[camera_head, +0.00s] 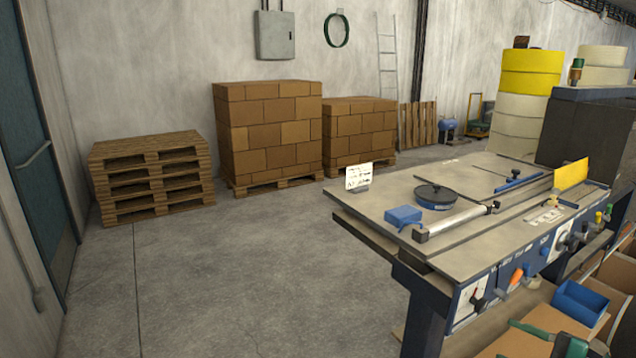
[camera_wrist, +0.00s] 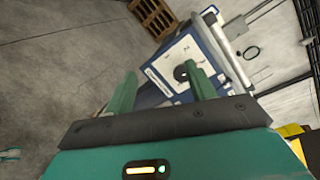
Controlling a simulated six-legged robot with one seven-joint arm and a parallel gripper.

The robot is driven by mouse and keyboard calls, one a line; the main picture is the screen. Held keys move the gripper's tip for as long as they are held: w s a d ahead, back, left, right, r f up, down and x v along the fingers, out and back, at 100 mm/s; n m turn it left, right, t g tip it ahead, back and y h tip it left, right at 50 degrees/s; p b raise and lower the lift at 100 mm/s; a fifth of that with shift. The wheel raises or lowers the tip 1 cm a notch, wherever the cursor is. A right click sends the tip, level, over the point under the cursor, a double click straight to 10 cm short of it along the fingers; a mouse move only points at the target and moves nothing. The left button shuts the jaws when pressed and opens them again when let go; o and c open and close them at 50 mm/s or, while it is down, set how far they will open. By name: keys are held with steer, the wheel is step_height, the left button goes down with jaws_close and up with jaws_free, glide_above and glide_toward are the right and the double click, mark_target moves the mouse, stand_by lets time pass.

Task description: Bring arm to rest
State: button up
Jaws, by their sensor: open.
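My gripper (camera_wrist: 163,92) shows in the wrist view as two green fingers set wide apart on a dark bar. It is open, and nothing is visible between the fingers except the machine behind them. The end of the laminating table (camera_wrist: 215,50), with a white panel and a dark knob (camera_wrist: 183,72), lies beyond the fingers; I cannot tell the exact distance. In the head view a green and dark part of my arm shows at the bottom right edge, below the table front (camera_head: 440,257).
The table carries a blue block (camera_head: 403,216), a round dark disc (camera_head: 435,196) and a metal bar. A blue bin (camera_head: 581,303) sits low at the right. Pallets (camera_head: 150,180) and stacked boxes (camera_head: 268,133) stand along the back wall. The floor (camera_head: 230,270) at left is clear.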

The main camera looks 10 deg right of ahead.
steer(key=a+r+n+g, duration=0.2)
steer(key=a+n+g, duration=0.75)
steer(key=a, duration=1.25)
steer(key=s+a+r+n+h, duration=0.3)
steer(key=s+a+n+h, duration=0.2)
steer(key=a+n+h, duration=0.3)
steer(key=shift+s+r, duration=0.2)
steer(key=shift+s, duration=0.15)
